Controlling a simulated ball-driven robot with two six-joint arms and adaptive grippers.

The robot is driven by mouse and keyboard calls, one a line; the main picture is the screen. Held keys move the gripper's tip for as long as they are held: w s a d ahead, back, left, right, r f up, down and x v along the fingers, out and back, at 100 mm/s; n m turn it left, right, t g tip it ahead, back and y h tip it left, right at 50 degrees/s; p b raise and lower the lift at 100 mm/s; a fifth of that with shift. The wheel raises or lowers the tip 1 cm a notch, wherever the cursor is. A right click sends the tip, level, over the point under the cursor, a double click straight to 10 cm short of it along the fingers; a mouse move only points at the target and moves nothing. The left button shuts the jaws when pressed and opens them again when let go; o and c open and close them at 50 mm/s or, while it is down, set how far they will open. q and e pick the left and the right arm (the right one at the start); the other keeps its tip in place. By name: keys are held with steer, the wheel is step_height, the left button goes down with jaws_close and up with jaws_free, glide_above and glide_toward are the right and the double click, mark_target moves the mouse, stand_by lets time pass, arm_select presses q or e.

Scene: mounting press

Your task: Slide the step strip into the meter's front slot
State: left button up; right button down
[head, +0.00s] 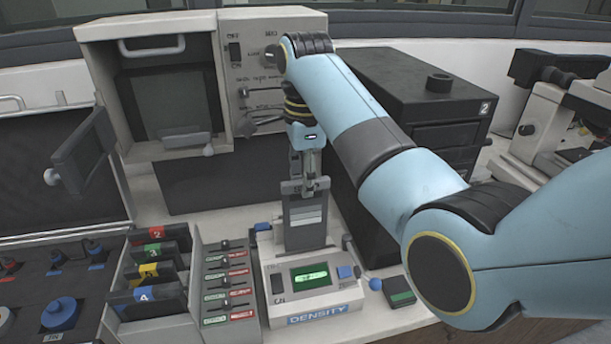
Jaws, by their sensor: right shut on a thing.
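The meter (278,309) is a pale box labelled DENSITY, with a lit green display, on the bench at the lower middle. The step strip (306,215) is a dark grey plate with lighter grey bands. It is upright above and at the back of the meter's top. My right gripper (307,184) points down and is shut on the strip's upper end. I cannot tell whether the strip's lower end touches the meter or sits in a slot; the slot itself is not clear. My left gripper is not in view.
A rack of numbered coloured holders (150,294) and a panel of sliders (229,283) stand left of the meter. A dark drawer cabinet (437,100) is behind my right arm. A pale open-fronted machine (270,22) stands behind. A small green-topped box (400,297) lies right of the meter.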

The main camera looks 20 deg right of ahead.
steer(key=shift+f, duration=1.45)
steer(key=shift+f+b, duration=0.3)
steer(key=shift+f, duration=1.35)
steer(key=c, duration=1.2)
jaws_free()
steer(key=shift+r, duration=3.8)
